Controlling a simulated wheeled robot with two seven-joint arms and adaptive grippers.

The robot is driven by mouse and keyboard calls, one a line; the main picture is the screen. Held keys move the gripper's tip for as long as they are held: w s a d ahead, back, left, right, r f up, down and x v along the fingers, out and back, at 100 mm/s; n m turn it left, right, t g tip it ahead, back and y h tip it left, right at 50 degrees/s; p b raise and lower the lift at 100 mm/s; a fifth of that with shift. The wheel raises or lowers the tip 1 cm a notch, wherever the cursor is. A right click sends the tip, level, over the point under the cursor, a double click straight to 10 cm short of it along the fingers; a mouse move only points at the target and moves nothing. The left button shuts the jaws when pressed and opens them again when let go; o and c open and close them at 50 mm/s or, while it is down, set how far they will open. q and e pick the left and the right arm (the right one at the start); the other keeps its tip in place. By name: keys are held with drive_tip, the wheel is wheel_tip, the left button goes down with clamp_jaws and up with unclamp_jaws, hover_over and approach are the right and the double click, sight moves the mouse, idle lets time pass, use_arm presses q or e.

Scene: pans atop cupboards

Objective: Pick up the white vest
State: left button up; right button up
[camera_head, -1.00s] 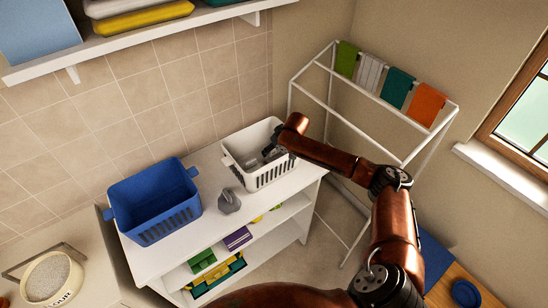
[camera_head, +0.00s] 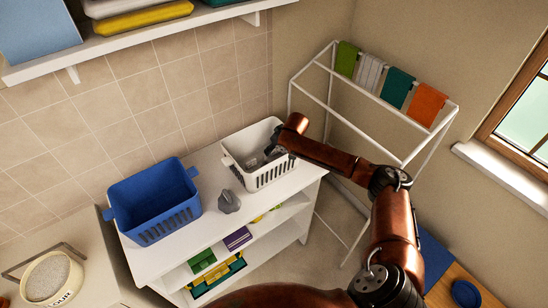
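My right arm comes in from the right, and its dark gripper (camera_head: 275,149) is over the white basket (camera_head: 270,174), with its fingers at or inside the opening. It is too small and dark to tell whether the gripper is open or shut. The white basket stands at the right end of the white shelf unit; its inside is partly hidden by the gripper, and I cannot make out a white vest in it. A whitish striped cloth (camera_head: 370,72) hangs on the drying rack; I cannot tell whether it is a vest. My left gripper is not in view.
A blue basket (camera_head: 155,236) and a small grey object (camera_head: 229,201) stand on the white shelf unit (camera_head: 215,229). The white drying rack (camera_head: 322,92) holds green, teal and orange cloths. A flour container (camera_head: 52,279) stands at lower left. A wall shelf (camera_head: 140,38) hangs above.

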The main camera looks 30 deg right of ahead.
clamp_jaws()
